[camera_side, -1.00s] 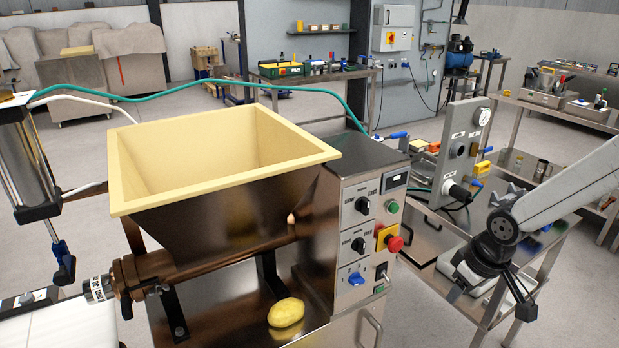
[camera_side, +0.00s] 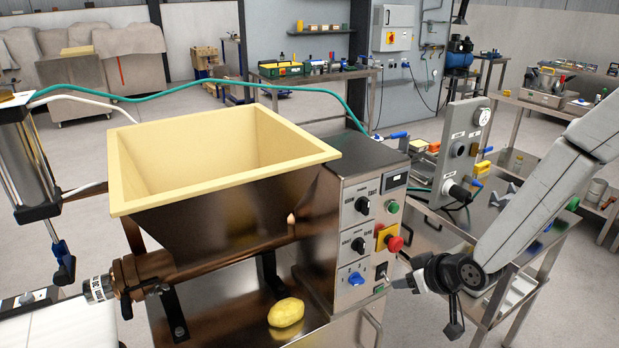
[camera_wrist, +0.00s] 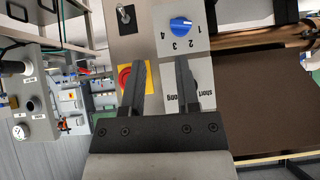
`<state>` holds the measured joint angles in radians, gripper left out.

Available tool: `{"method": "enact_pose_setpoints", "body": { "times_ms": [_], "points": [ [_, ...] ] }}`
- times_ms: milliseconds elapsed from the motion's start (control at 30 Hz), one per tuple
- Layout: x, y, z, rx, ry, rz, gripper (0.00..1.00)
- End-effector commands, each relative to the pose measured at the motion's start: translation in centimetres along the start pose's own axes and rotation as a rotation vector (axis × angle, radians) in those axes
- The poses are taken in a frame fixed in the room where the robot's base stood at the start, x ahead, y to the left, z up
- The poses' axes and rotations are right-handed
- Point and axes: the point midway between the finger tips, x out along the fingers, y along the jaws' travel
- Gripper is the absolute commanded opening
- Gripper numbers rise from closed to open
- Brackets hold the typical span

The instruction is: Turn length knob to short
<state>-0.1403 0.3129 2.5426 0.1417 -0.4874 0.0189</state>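The length knob (camera_side: 358,244) is the black middle knob on the machine's control panel (camera_side: 345,285), under a scale lettered "short" and "long". In the wrist view the panel is upside down. My gripper (camera_side: 397,284) is right of the panel's lower part in the side view, apart from the knob. In the wrist view my gripper (camera_wrist: 160,60) has its two fingers spread with nothing between them.
A red stop button (camera_side: 394,243) on a yellow plate is right of the knob. A black speed knob (camera_side: 362,205) is above and a blue selector (camera_side: 356,278) below. A yellow potato-like lump (camera_side: 286,312) lies under the hopper (camera_side: 220,190). A side bench stands behind my arm.

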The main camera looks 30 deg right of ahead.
Motion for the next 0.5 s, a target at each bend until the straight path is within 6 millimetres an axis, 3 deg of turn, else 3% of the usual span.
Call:
{"method": "enact_pose_setpoints", "body": {
  "times_ms": [200, 500],
  "points": [
    [1.3, -1.0, -0.8, 0.003, 0.171, 0.0, 0.4],
    [1.8, -2.0, -1.9, -0.004, 0.419, 0.007, 0.4]
  ]
}}
